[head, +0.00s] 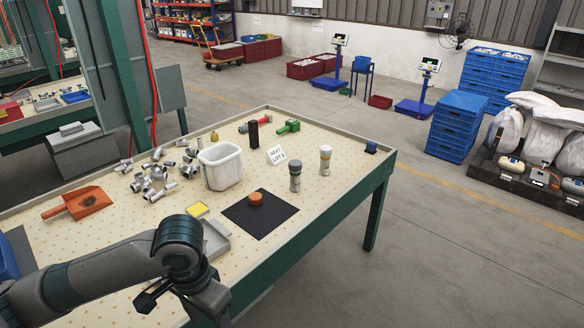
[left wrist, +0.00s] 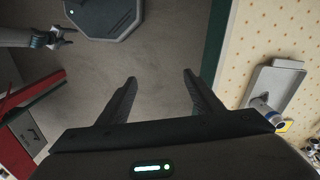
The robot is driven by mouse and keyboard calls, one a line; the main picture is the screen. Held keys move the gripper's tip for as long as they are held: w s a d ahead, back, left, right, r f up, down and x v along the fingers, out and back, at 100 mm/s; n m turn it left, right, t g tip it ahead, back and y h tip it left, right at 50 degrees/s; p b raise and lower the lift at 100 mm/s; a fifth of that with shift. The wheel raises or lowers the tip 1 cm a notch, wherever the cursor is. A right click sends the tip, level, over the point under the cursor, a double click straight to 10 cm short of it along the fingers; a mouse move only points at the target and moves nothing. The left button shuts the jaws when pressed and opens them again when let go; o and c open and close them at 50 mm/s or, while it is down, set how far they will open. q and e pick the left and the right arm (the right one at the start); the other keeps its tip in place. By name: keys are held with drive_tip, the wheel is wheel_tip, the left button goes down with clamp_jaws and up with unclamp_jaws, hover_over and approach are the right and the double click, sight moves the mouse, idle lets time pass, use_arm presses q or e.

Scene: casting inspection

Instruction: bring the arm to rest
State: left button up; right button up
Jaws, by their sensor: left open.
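My left arm (head: 110,268) comes in from the left in the head view and bends down at the table's near edge. My left gripper (left wrist: 160,75) shows in the left wrist view with its two fingers wide apart and nothing between them. It points down over bare floor beside the table edge. Another gripper, seemingly my right one (left wrist: 64,37), is small at the upper left of that view, and its jaw state is unclear. It is not in the head view.
The table (head: 330,218) holds a grey tray (left wrist: 270,86), white bin (head: 220,168), silver fittings (head: 150,180), orange scoop (head: 80,203), black mat (head: 262,224) with an orange puck (head: 256,198), and two cylindrical parts (head: 295,178).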

use_arm(q)
drive_tip(key=w+d+f+n+t+h+b, duration=0.1)
drive_tip(key=w+d+f+n+h+b, duration=0.15)
drive_tip(key=w+f, duration=0.6)
drive_tip(key=w+d+f+n+t+h+b, duration=0.1)
drive_tip(key=w+d+f, duration=0.3)
drive_tip(key=f, duration=0.8)
drive_tip(key=s+a+f+n+t+b, duration=0.1)
drive_tip(key=a+f, duration=0.3)
drive_tip(key=f, duration=0.7)
drive_tip(key=a+f+n+t+b, duration=0.1)
drive_tip(key=a+f, duration=0.3)
drive_tip(key=f, duration=0.7)
drive_tip(key=s+a+f+g+y+b, duration=0.1)
drive_tip(key=s+a+f, duration=0.2)
drive_tip(key=s+f, duration=0.65)
drive_tip(key=s+a+f+y+b, duration=0.1)
drive_tip(key=s+a+f+y, duration=0.15)
drive_tip(key=s+f, duration=1.15)
drive_tip(key=s, duration=0.6)
drive_tip(key=s+a+f+m+g+b, duration=0.1)
drive_tip(key=s+f, duration=0.3)
drive_tip(key=s, duration=0.6)
drive_tip(key=s+a+f+g+b, duration=0.1)
drive_tip(key=s+f, duration=0.3)
drive_tip(key=s, duration=0.5)
drive_tip(key=shift+s+m, duration=0.35)
drive_tip(key=shift+s, duration=0.05)
drive_tip(key=shift+a, duration=0.1)
